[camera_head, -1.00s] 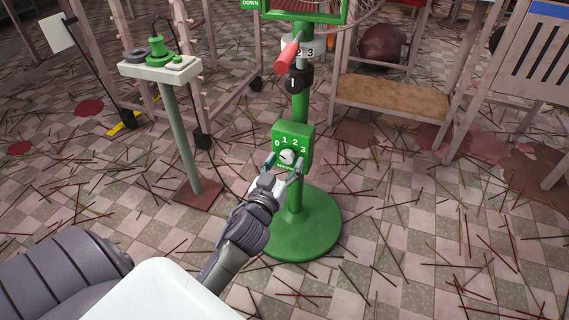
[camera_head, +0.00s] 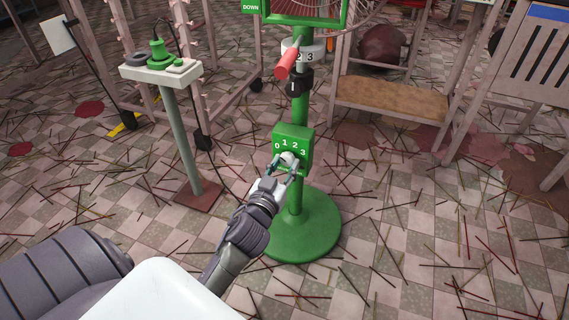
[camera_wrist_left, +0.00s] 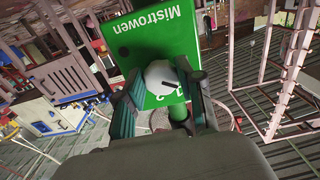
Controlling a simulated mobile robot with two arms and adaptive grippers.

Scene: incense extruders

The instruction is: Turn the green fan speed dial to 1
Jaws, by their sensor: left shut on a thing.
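The green fan speed box (camera_head: 293,139), marked 0, 1, 2 and 3, sits on the green fan's post. Its round white dial (camera_head: 288,158) is on the front face, below the numbers. In the left wrist view the white dial (camera_wrist_left: 161,78) shows a dark pointer line, and the green box (camera_wrist_left: 150,40) reads "Mistrowen". My left gripper (camera_head: 284,163) is shut on the dial, with one finger on each side of it. In the wrist view its fingers (camera_wrist_left: 158,95) flank the dial. The pointer's exact number cannot be told. My right gripper is not in view.
The fan's round green base (camera_head: 315,235) stands on a tiled floor littered with thin sticks. A red handle (camera_head: 288,63) juts out above the box. A stand with a green device (camera_head: 157,52) is at left, and a wooden rack (camera_head: 392,98) is behind at right.

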